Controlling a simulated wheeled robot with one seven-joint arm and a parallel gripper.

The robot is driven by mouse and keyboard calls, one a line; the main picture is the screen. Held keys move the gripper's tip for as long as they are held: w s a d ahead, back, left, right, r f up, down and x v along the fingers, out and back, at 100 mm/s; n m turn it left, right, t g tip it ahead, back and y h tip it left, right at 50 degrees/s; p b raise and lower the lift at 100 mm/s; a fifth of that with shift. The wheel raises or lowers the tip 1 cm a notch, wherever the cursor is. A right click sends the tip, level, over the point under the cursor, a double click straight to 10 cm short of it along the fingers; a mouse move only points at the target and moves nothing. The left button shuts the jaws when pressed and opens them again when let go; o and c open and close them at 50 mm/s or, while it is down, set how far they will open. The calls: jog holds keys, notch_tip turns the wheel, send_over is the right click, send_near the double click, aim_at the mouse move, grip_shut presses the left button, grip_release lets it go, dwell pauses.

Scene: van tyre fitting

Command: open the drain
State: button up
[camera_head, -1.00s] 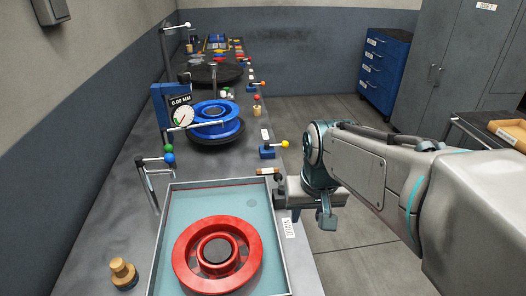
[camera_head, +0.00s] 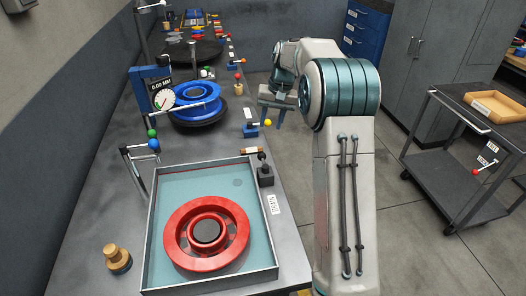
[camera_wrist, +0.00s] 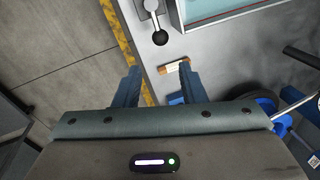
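A shallow tank (camera_head: 153,228) with teal water holds a red wheel rim (camera_head: 178,240). A dark round spot, possibly the drain hole, shows in its floor near the far right corner. A small valve block (camera_head: 266,178) with a black-knobbed lever (camera_head: 262,156) stands outside the tank's right wall. A white label (camera_head: 273,204), too small to read, lies near it. The black knob (camera_wrist: 160,38) also shows in the wrist view, ahead of my fingers. My gripper (camera_head: 272,104) is beyond the valve over the bench edge; in the wrist view (camera_wrist: 160,84) its fingers are apart and empty.
A yellow-knobbed lever (camera_head: 267,123) and a blue rim on a dark stand (camera_head: 198,118) are farther along the bench. A grey cart (camera_head: 440,160) stands right; floor between is clear.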

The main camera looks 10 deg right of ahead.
aim_at(263, 153)
jog(key=a+f, duration=0.1)
jog(key=f, duration=0.3)
jog(key=f+p, duration=0.1)
jog(key=f, duration=0.4)
jog(key=a+f, duration=0.1)
jog(key=f, duration=0.3)
jog(key=shift+w+a+f, duration=0.3)
grip_shut()
